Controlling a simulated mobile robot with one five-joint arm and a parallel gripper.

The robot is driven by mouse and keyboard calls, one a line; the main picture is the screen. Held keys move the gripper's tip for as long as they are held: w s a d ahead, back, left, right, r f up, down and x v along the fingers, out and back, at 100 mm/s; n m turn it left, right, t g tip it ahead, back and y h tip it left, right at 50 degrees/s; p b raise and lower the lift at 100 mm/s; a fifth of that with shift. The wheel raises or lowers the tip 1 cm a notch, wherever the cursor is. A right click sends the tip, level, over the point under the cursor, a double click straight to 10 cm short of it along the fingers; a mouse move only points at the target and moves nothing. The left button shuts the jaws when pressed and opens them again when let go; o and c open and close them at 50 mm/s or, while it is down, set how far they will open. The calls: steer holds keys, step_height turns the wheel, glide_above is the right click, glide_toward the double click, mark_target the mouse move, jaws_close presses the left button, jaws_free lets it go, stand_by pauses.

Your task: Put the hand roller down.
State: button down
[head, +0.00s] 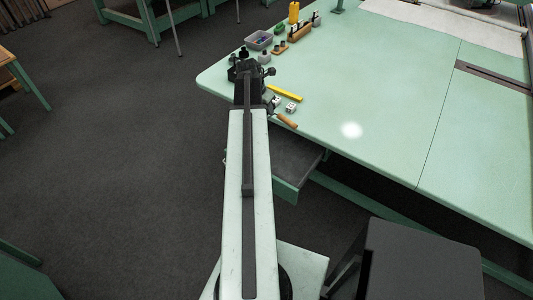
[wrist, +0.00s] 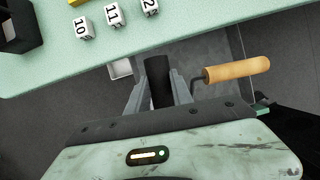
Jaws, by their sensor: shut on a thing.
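The hand roller shows in the wrist view as a dark cylinder (wrist: 158,72) with a bent wire and a wooden handle (wrist: 238,69) to the right. My gripper (wrist: 158,88) is shut on the dark cylinder, one finger on each side. In the wrist view the roller appears just outside the edge of the green table (wrist: 180,20), with grey drawer and floor behind it. In the head view the handle (head: 287,121) shows beside my arm at the table's near edge. My arm hides the fingers and the rest of the roller there.
Numbered white blocks (wrist: 114,14) and a yellow bar (head: 285,92) lie near the table edge. A grey bin (head: 259,40), bottles and small tools stand farther back. An open drawer (head: 288,178) juts out below the table. The table's middle is clear.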

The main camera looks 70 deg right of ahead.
steer(key=shift+w, duration=0.4)
steer(key=shift+s, duration=0.1)
